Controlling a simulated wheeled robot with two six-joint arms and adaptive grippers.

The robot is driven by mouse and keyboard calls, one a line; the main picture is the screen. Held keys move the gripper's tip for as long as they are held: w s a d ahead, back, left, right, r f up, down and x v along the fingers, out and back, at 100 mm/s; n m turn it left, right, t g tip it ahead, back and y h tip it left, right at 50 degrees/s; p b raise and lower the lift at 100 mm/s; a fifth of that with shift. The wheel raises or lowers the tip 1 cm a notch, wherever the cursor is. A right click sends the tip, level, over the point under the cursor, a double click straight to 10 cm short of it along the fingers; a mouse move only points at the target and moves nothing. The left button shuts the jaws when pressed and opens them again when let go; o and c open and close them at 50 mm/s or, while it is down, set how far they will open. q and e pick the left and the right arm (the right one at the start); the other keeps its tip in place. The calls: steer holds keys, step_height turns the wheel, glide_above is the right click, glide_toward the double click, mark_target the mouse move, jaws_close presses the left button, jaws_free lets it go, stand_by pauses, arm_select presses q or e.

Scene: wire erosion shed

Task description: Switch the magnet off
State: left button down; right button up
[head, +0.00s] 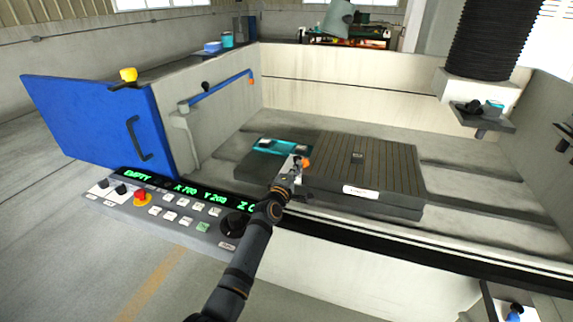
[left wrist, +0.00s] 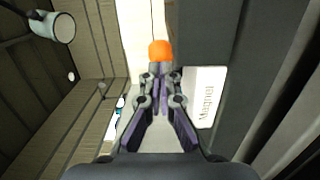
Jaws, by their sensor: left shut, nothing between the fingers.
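The magnet is a dark, grooved block (head: 385,165) on the machine bed in the head view. A white label (head: 360,191) is on its front side; it reads "Magnet" in the left wrist view (left wrist: 207,97). An orange knob (head: 306,162) shows at the block's left front, and in the left wrist view the orange knob (left wrist: 160,50) is just beyond my fingertips. My left gripper (head: 298,170) is shut and empty; its fingers show in the left wrist view (left wrist: 160,78). I cannot tell whether they touch the knob. My right gripper is not in view.
A teal plate (head: 268,146) lies left of the magnet. A control panel (head: 175,207) with a red button and dial stands at the front left. An open blue door (head: 95,120) is at left. A dark column (head: 492,40) hangs at right.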

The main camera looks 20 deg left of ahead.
arm_select(q)
steer(key=shift+s+d, duration=0.1)
steer(key=shift+s+f, duration=0.1)
steer(key=shift+s, duration=0.25)
steer(key=s+a, duration=0.1)
steer(key=s, duration=1)
steer(key=shift+a, duration=0.2)
